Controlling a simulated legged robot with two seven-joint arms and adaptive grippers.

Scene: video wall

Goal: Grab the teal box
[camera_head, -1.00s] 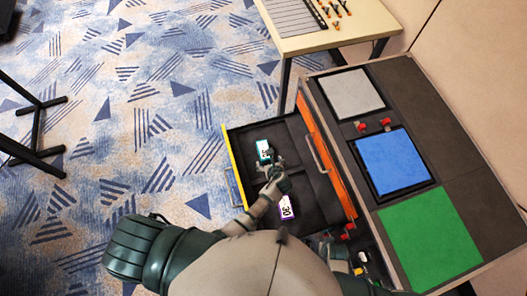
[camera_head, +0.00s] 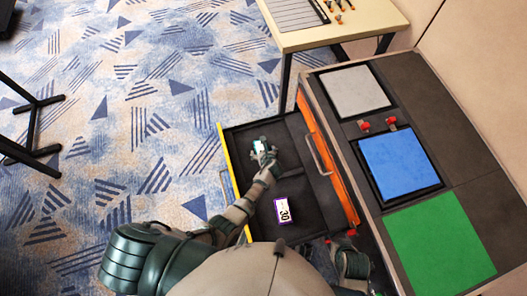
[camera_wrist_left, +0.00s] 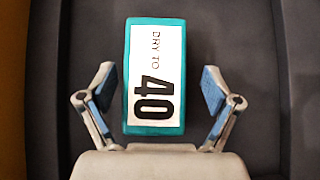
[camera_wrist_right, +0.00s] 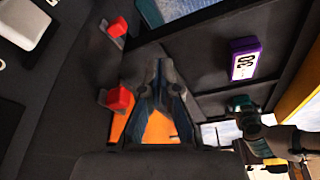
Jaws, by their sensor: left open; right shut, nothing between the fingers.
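The teal box (camera_wrist_left: 128,50) lies in the open drawer with a white label reading "DRY TO 40" facing up. In the head view the teal box (camera_head: 259,146) is at the drawer's far part, partly covered by my left gripper (camera_head: 264,156). In the left wrist view my left gripper (camera_wrist_left: 158,88) is open, with one finger on each side of the box's near end and a gap on both sides. My right gripper (camera_wrist_right: 163,68) is shut and empty; in the head view its fingers are hard to make out near the cabinet's front edge.
A purple box (camera_head: 283,212) labelled 30 lies nearer in the same drawer (camera_head: 227,165); it also shows in the right wrist view (camera_wrist_right: 245,62). The cabinet top has grey, blue (camera_head: 398,160) and green (camera_head: 438,240) panels and red knobs. A table (camera_head: 340,25) stands behind.

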